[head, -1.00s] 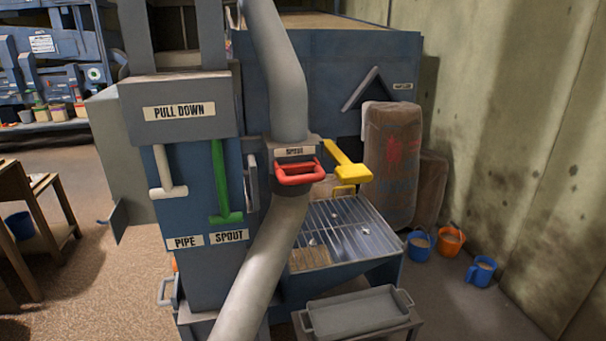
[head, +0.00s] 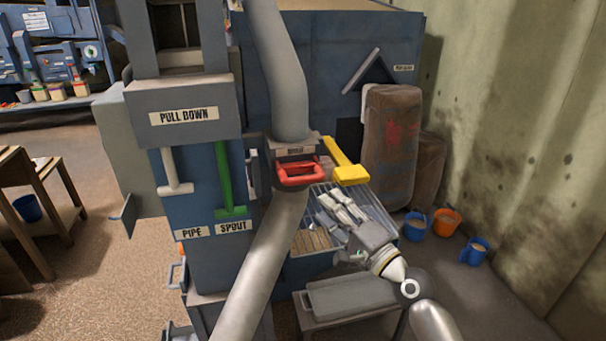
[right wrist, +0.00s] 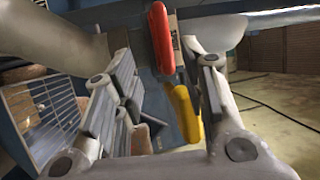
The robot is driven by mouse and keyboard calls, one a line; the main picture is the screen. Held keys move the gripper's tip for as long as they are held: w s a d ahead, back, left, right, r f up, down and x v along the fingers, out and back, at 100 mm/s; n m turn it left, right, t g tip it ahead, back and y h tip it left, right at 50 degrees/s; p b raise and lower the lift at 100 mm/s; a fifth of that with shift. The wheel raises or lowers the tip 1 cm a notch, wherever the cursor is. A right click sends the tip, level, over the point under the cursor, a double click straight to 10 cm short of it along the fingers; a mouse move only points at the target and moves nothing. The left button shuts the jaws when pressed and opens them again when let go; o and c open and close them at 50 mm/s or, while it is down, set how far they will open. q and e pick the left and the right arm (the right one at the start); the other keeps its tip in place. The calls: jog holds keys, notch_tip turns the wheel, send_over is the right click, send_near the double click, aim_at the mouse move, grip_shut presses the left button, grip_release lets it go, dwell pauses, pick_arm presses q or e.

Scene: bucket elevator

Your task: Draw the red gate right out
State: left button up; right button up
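The red gate (head: 299,174) shows as a red loop handle at the front of the grey spout housing, between the upper pipe and the lower pipe. In the right wrist view the red handle (right wrist: 161,38) appears ahead, between my right gripper's fingers and beyond their tips. My right gripper (head: 334,204) is open and empty, over the grated tray, below and to the right of the red handle and apart from it. Its spread fingers also show in the right wrist view (right wrist: 168,75). My left gripper is not in view.
A yellow handle (head: 348,174) juts out just right of the red gate. The grey pipe (head: 255,265) slants down in front. The grate (head: 305,240) and a grey bin (head: 350,296) lie below. White and green levers (head: 230,190) hang at left. Sacks (head: 390,150) and mugs stand right.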

aim_at(303, 180)
jog(key=x, duration=1.1)
jog(key=shift+s+r+p, duration=0.15)
jog(key=shift+r+p, duration=0.15)
jog(key=shift+p, duration=0.05)
grip_shut()
